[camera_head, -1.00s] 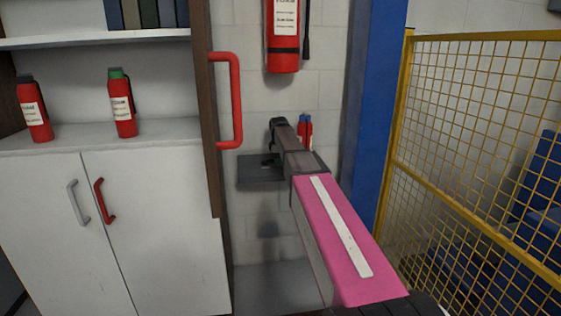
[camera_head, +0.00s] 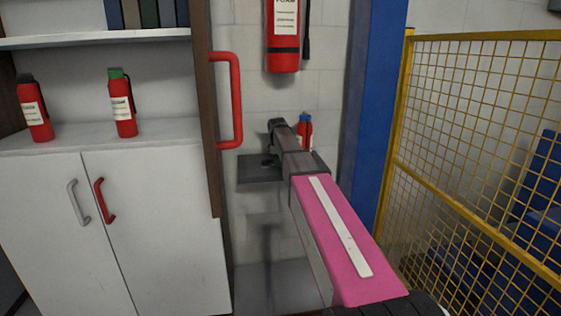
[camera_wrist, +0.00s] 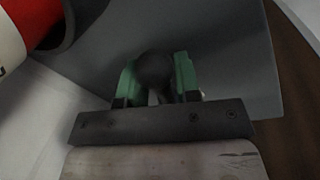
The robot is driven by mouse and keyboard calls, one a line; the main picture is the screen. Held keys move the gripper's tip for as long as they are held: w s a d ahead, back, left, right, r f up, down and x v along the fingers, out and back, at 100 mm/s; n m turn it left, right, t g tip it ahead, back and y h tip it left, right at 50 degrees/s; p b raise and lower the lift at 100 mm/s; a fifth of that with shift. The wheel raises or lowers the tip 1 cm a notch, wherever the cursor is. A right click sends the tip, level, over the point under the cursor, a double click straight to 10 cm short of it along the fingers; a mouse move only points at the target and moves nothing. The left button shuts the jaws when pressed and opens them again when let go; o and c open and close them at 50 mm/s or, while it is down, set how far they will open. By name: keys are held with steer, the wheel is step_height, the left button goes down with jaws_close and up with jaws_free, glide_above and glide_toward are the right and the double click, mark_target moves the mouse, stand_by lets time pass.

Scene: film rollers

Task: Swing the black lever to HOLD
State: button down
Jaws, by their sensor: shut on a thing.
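The black lever shows as a dark round knob (camera_wrist: 154,66) in the wrist view. It sits between the two green fingers of my gripper (camera_wrist: 158,80), which are shut on it. In the head view my gripper (camera_head: 270,160) is at the far end of my pink and brown arm, over a dark grey shelf-like plate (camera_head: 254,174) on the wall. There my arm and gripper hide most of the lever. No HOLD mark can be made out in either view.
A red bottle with a blue top (camera_head: 306,128) stands just right of my wrist. A red extinguisher (camera_head: 283,45) hangs above. A cabinet door edge with a red handle (camera_head: 236,100) is close on the left. A blue post (camera_head: 364,110) and yellow mesh fence (camera_head: 470,150) bound the right.

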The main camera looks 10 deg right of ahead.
mark_target(269, 171)
steer(key=m, duration=0.1)
steer(key=s+a+m, duration=0.1)
steer(key=shift+s+a+m+h, duration=0.1)
steer(key=shift+s+m+h, duration=0.15)
steer(key=shift+m+h, duration=0.05)
steer(key=m, duration=0.1)
steer(key=s+a+m, duration=0.1)
steer(key=shift+a+m+g, duration=0.2)
steer(key=shift+m+g, duration=0.2)
steer(key=a+m, duration=0.2)
steer(key=m, duration=0.1)
steer(key=shift+s+g+h, duration=0.3)
steer(key=shift+s, duration=0.1)
steer(key=shift+s+a+m, duration=0.15)
steer(key=shift+a+m, duration=0.6)
steer(key=shift+m, duration=0.45)
steer(key=c, duration=1.1)
jaws_free()
steer(key=shift+o, duration=0.2)
steer(key=shift+r, duration=0.1)
